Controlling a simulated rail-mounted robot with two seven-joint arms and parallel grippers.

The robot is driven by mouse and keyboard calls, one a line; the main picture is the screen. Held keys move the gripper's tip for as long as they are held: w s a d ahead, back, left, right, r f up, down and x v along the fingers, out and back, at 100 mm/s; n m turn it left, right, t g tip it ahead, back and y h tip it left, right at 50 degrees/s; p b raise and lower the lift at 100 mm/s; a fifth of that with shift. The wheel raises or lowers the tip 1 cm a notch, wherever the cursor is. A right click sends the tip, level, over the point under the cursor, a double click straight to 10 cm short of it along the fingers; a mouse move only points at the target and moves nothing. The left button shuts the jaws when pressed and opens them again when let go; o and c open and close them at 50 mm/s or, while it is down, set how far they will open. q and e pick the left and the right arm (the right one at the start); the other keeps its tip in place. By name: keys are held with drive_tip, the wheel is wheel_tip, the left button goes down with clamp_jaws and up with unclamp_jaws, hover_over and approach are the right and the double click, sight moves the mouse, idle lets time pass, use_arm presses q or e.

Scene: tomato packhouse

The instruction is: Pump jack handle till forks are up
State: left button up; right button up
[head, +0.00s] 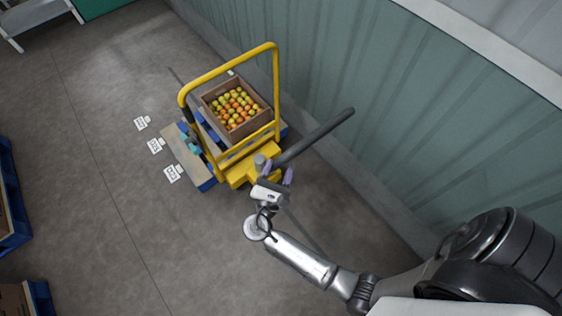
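The yellow pallet jack (240,175) stands beside the green wall, with a tall yellow tube frame at its back. Its dark grey pump handle (318,135) slants up to the right from the jack's base. My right gripper (277,170) is at the handle's lower end, with its two purple-tipped fingers apart. It looks open; I cannot tell whether a finger touches the handle. The forks are hidden under the load, so their height cannot be seen. A wooden crate (257,131) of red, orange and green tomatoes sits on the load. My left gripper is out of view.
A blue-edged pallet (186,165) lies under the crate, its left end sticking out past the jack. Several white floor labels (172,174) lie left of it. Blue pallets stand at the left edge. The green wall (440,130) bounds the right. Floor between is clear.

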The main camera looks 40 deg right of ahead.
drive_tip(key=shift+v, duration=2.6)
